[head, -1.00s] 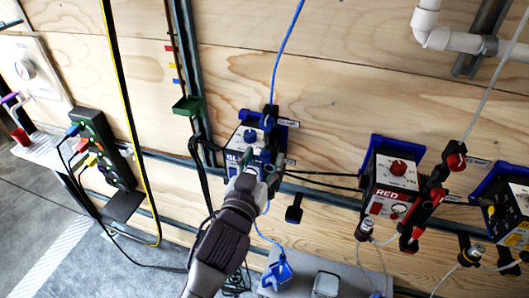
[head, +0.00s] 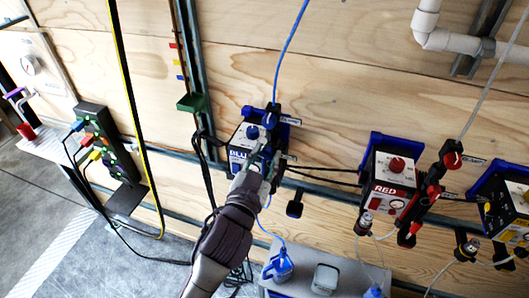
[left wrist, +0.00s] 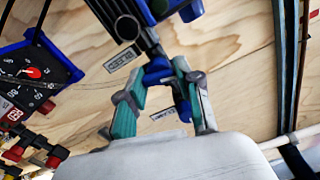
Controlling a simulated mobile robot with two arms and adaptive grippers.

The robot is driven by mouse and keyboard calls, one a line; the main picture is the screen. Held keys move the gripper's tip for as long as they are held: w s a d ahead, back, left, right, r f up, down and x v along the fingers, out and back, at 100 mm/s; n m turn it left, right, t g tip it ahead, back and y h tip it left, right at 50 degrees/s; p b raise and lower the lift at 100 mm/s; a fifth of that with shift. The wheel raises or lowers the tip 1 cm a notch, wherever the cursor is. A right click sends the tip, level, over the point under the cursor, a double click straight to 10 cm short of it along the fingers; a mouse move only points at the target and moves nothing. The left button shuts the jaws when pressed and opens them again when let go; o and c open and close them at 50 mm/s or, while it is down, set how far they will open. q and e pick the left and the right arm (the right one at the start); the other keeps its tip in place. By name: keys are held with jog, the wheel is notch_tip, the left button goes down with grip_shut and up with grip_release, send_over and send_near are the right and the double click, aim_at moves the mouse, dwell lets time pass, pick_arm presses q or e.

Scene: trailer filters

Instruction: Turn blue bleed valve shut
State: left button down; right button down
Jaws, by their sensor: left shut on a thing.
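The blue filter box (head: 238,158) hangs on the plywood wall, with a dial on its face and dark blue fittings down its right side. The blue bleed valve (left wrist: 158,72) shows in the left wrist view as a blue handle below the dark fitting, beside a label reading BLEED (left wrist: 122,59). My left gripper (head: 262,163) is at the lower right of the blue box. In the left wrist view its teal-padded fingers (left wrist: 163,98) are shut on the blue handle, which sits tilted between them. The fingers hide part of the valve. My right gripper is not in view.
The red filter box (head: 390,178) and a yellow-marked box (head: 510,207) hang to the right. A grey shelf (head: 345,277) below holds a blue bottle (head: 278,266) and a clear jar (head: 325,280). Dark cables run beside the blue box. A yellow-and-black line hangs at left.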

pick_arm(q)
jog(key=shift+r, duration=0.1)
jog(key=c, duration=0.8)
grip_release()
jog(key=shift+w, duration=0.1)
jog(key=shift+o, duration=0.2)
jog(key=v, duration=1.2)
